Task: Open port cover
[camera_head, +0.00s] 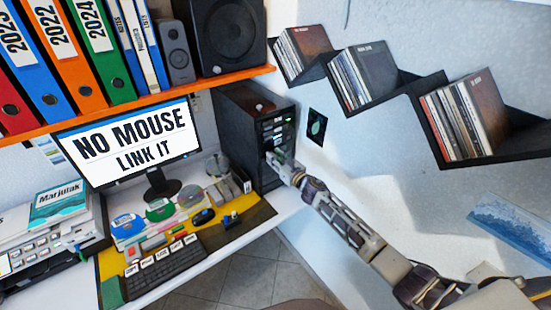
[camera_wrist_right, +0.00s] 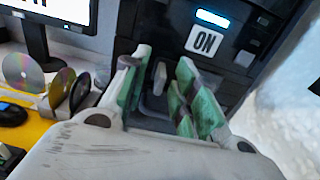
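The black computer tower (camera_head: 238,127) stands at the back of the desk, its front facing my right arm. In the wrist view its front panel carries a lit blue strip (camera_wrist_right: 212,18) and an "ON" label (camera_wrist_right: 204,42). Below these is a dark recessed cover area with a small grey upright tab (camera_wrist_right: 159,77), likely part of the port cover. My right gripper (camera_wrist_right: 163,72) is open, its green-padded fingers on either side of the tab, with gaps visible. In the head view the right gripper (camera_head: 278,158) is at the tower's front and hides the spot. My left gripper is out of view.
A monitor (camera_head: 130,143) reads "NO MOUSE LINK IT". A keyboard (camera_head: 163,272), discs (camera_head: 160,209) and a dark blue mouse (camera_head: 203,217) lie on the desk left of the tower. Disc shelves (camera_head: 445,155) hang on the right wall above my arm.

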